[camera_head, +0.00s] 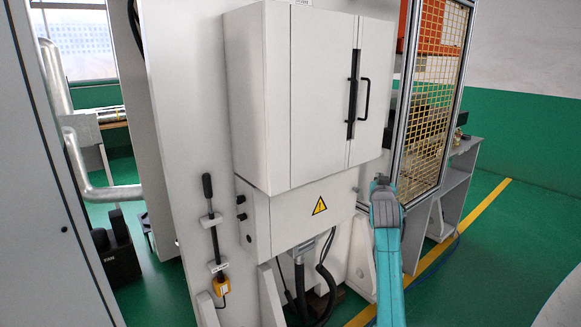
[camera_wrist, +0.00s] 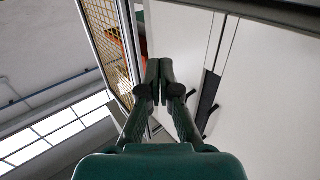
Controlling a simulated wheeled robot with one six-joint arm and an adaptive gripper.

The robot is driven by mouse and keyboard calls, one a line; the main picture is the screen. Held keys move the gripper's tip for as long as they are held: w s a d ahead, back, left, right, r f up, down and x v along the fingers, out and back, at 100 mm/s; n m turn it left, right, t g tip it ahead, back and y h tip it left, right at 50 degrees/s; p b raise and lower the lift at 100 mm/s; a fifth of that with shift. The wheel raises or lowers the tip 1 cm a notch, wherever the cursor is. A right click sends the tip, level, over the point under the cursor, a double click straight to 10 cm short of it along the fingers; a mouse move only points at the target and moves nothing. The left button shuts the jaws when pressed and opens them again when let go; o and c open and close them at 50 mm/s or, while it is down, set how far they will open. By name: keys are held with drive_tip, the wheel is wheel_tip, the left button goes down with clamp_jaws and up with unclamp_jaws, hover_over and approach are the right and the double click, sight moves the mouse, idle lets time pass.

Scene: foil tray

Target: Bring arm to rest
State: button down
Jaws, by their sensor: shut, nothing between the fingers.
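My gripper (camera_wrist: 165,72) shows in the wrist view with its two dark green fingers together and nothing between them. Behind the fingers are the white cabinet front (camera_wrist: 265,85) and, to the left, the yellow mesh guard. In the head view my teal arm rises from the bottom edge, right of centre, in front of the cabinet's lower right side. My gripper's fingertips cannot be made out there.
A white machine cabinet (camera_head: 205,100) with a black door handle (camera_head: 353,95) stands close ahead. A framed yellow mesh guard (camera_head: 432,100) is to its right, with a grey bench (camera_head: 455,175) behind. Green floor (camera_head: 490,250) is clear at right. A grey panel (camera_head: 40,180) stands at far left.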

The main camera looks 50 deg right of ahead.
drive_tip(key=shift+f, duration=0.1)
drive_tip(key=w+a+f+n+t+y, duration=0.1)
drive_tip(key=w+a+f+n+t, duration=0.15)
drive_tip(key=a+f, duration=0.55)
drive_tip(key=w+a+f+n+t+y, duration=0.1)
drive_tip(key=w+a+f+y, duration=0.15)
drive_tip(key=a+f, duration=0.5)
drive_tip(key=s+a+f+n+t+y, duration=0.1)
drive_tip(key=a+f+y, duration=0.1)
drive_tip(key=a+f, duration=0.65)
drive_tip(key=s+a+f+n+t+y, duration=0.15)
drive_tip(key=a+f, duration=0.25)
drive_tip(key=a, duration=1)
drive_tip(key=s+a+f+n+t+y, duration=0.1)
drive_tip(key=s+a+f+n+y, duration=0.1)
drive_tip(key=s+a, duration=0.65)
drive_tip(key=s+a+f+n+y, duration=0.25)
drive_tip(key=s+a, duration=0.25)
drive_tip(key=a, duration=0.6)
drive_tip(key=s+a+r+n+y, duration=0.1)
drive_tip(key=s+a+r+y, duration=0.1)
drive_tip(key=s, duration=0.6)
drive_tip(key=s+a+r+n+y, duration=0.1)
drive_tip(key=s+a+r+y, duration=0.2)
drive_tip(key=s+a+r, duration=0.2)
drive_tip(key=s+a, duration=0.2)
drive_tip(key=s, duration=0.2)
drive_tip(key=shift+s+a, duration=0.15)
drive_tip(key=shift+s, duration=0.15)
